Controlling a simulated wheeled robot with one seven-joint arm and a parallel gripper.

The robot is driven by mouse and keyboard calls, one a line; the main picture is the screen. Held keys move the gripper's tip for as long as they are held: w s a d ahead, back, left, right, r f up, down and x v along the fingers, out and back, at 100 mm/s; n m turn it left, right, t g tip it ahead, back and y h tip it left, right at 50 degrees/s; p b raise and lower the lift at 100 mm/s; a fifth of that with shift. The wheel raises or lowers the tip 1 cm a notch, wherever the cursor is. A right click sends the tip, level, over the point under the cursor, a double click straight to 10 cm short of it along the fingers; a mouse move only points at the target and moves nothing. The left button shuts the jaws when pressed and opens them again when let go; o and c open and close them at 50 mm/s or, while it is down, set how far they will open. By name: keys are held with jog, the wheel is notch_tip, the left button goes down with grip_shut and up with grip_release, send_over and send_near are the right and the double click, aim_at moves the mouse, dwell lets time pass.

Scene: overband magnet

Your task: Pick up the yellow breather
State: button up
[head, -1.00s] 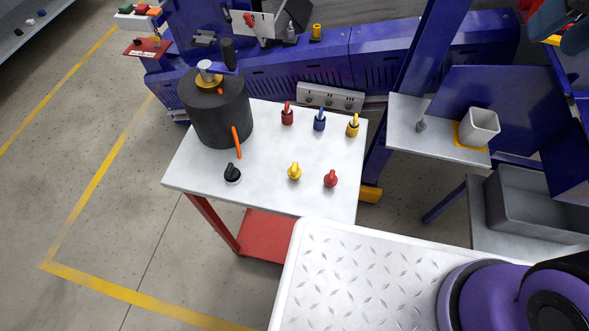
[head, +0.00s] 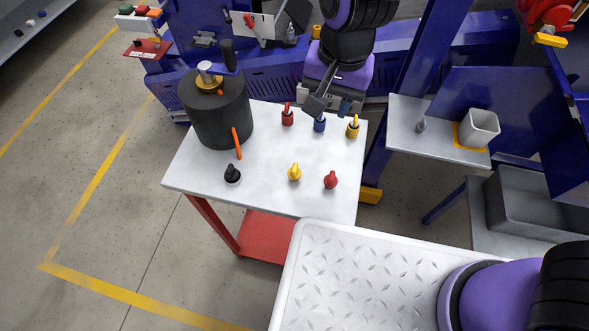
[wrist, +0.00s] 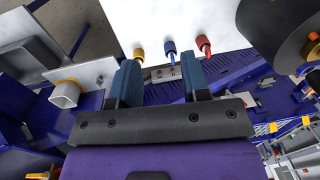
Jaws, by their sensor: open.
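Two yellow pieces stand on the white table. One yellow piece (head: 294,172) with a rounded, tilted top is in the front row, between black and red ones of like shape. The other yellow piece (head: 353,127) has a narrow upright tip and stands at the back right. The frames do not settle which is the breather. The wrist view shows the back yellow piece (wrist: 139,52) ahead of the fingers. My gripper (head: 333,104) is open and empty, above the table's back edge near the blue piece (head: 320,122). It also shows in the wrist view (wrist: 160,78).
A red piece (head: 287,115) stands left of the blue one. A black piece (head: 232,174) and a red knob-like piece (head: 331,180) flank the front yellow one. A large dark cylinder (head: 221,115) fills the table's back left. The table's middle is clear.

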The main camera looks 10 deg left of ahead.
jog(key=h, duration=0.1)
send_over(295, 167)
notch_tip(295, 167, down, 6)
jog(key=f, duration=0.4)
jog(key=shift+s+a+f, duration=0.15)
jog(key=shift+a+f, duration=0.05)
jog(key=shift+f, duration=0.2)
jog(key=shift+d+f, duration=0.15)
jog(key=shift+f, duration=3.1)
grip_shut()
jog(key=shift+w+r, duration=0.15)
jog(key=shift+w, duration=0.05)
